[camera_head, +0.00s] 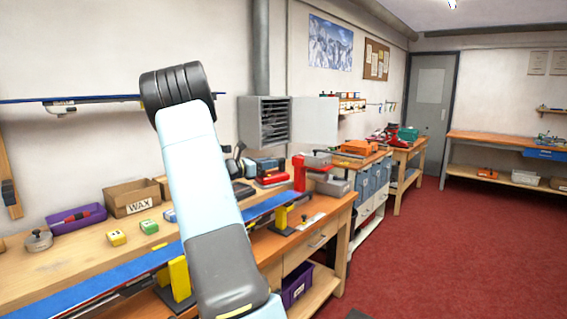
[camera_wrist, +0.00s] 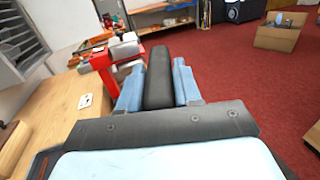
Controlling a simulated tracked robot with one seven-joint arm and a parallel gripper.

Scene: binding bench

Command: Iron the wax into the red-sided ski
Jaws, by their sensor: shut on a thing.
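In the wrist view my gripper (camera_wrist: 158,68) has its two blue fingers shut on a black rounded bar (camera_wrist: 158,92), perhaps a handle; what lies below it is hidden. In the head view my gripper is not visible behind my arm. A long ski (camera_head: 95,286) lies blue base up along the bench front, on yellow supports; my arm crosses in front of its middle.
A cardboard WAX box (camera_head: 131,198), a purple tray (camera_head: 77,219), a yellow block (camera_head: 117,238) and a green block (camera_head: 149,226) sit behind the ski. A red tool (camera_head: 271,179) lies farther back. Another ski (camera_head: 100,98) hangs on the wall. The red floor (camera_head: 460,250) is open at right.

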